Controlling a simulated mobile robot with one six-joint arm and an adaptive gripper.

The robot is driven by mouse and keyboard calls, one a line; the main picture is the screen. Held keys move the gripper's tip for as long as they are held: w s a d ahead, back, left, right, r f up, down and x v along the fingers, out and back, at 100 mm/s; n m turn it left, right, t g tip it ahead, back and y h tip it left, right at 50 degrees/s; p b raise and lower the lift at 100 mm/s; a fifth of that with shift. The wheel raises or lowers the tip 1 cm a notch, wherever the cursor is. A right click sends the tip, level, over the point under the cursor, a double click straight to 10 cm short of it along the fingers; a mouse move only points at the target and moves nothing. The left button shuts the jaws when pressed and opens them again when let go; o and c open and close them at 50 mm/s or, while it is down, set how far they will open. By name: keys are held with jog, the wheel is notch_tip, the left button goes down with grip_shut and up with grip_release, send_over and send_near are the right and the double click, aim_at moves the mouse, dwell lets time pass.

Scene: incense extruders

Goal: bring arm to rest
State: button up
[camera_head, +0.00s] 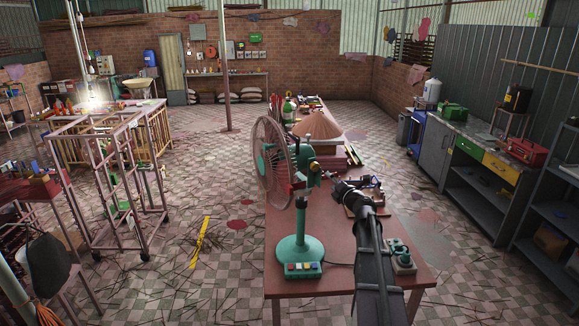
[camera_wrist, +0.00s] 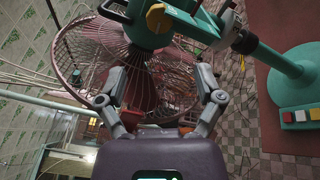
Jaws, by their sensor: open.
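My arm reaches up over the right side of the long reddish table (camera_head: 330,285) in the head view. My gripper (camera_head: 326,177) is at its end, small and dark, pointing left toward the back of a green standing fan (camera_head: 300,248). In the wrist view my gripper (camera_wrist: 160,84) has its two grey fingers spread apart with nothing held between them. The fan's wire cage (camera_wrist: 88,58) lies beyond the fingers, with its green motor housing (camera_wrist: 150,22) at the top. I cannot tell how small the gap to the fan is.
A conical straw hat (camera_head: 318,126) and a green bottle (camera_head: 288,110) stand farther back on the table. A small green device (camera_head: 402,262) sits at its front right. A metal rack cart (camera_head: 125,190) stands left. Tiled floor (camera_head: 225,275) with scattered sticks is open left of the table.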

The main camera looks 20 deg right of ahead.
jog(key=shift+f+m, duration=0.1)
jog(key=shift+m, duration=0.2)
jog(key=s+a+f+m+g+h+b, duration=0.3)
jog(key=s+a+f+m+b, duration=0.1)
jog(key=f+m, duration=0.35)
jog(key=s+a+f+m+g+h+b, duration=0.3)
jog(key=s+a+f+m+g, duration=0.15)
jog(key=f+m, duration=0.3)
jog(key=s+a+f+m+g+h+b, duration=0.2)
jog(key=s+a+f+m+g+b, duration=0.15)
jog(key=f+m, duration=0.4)
jog(key=s+a+f+g+y+b, duration=0.2)
jog(key=s+a+f+g+y, duration=0.1)
jog(key=s+a+f, duration=0.3)
jog(key=s+a+f+m+g+y+b, duration=0.1)
jog(key=s+a+f, duration=0.4)
jog(key=s+a, duration=0.6)
jog(key=g+y+b, duration=0.1)
jog(key=g+b, duration=0.1)
jog(key=shift+s+a+f+g+y, duration=0.2)
jog(key=shift+a+f+g+y, duration=0.1)
jog(key=shift+f+g+y, duration=0.1)
